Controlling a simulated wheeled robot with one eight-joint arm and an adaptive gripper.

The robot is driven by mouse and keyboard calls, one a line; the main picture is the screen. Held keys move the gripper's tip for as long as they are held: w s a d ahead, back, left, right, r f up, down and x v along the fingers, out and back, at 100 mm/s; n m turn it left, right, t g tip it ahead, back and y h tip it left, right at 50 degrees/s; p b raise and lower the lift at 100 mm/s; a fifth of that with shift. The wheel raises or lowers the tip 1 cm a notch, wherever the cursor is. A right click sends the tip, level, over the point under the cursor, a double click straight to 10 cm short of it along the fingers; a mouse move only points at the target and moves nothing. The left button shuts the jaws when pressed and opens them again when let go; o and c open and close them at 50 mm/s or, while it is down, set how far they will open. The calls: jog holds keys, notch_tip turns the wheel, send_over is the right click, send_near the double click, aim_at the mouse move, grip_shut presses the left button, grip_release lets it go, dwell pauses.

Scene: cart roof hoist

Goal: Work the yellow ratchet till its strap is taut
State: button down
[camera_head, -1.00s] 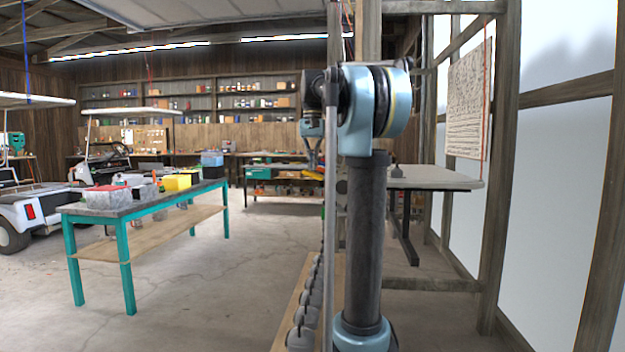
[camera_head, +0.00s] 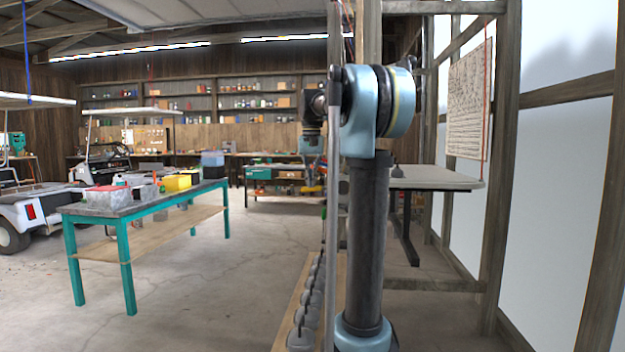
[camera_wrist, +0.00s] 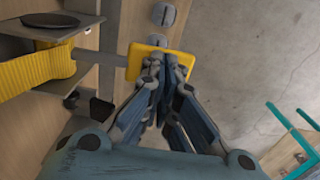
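The yellow ratchet (camera_wrist: 139,62) shows in the wrist view as a yellow plate-like handle at my fingertips, joined by a grey bar to the yellow strap winding (camera_wrist: 42,68) on the left. My gripper (camera_wrist: 166,68) has its two fingers drawn close together over the handle's right part, and it looks shut on it. The fingers cover part of the handle. How tight the strap is cannot be told. In the head view my arm's post hides most of the ratchet; a small yellow patch (camera_head: 318,188) shows beside the post, too small to identify.
A wooden board with several grey rounded pieces (camera_head: 303,338) runs along the floor beside my arm. A teal-legged table (camera_head: 122,249) with boxes stands left. A grey-topped table (camera_head: 432,178) and wooden wall frame are right. Concrete floor (camera_head: 220,290) is open between.

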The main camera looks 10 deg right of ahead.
jog(key=shift+f, duration=0.1)
jog(key=shift+d+f, duration=0.1)
jog(key=shift+f, duration=0.7)
jog(key=shift+s+d+r, duration=0.1)
jog(key=shift+d+r, duration=0.05)
jog(key=shift+r, duration=4.1)
notch_tip(320, 180, up, 6)
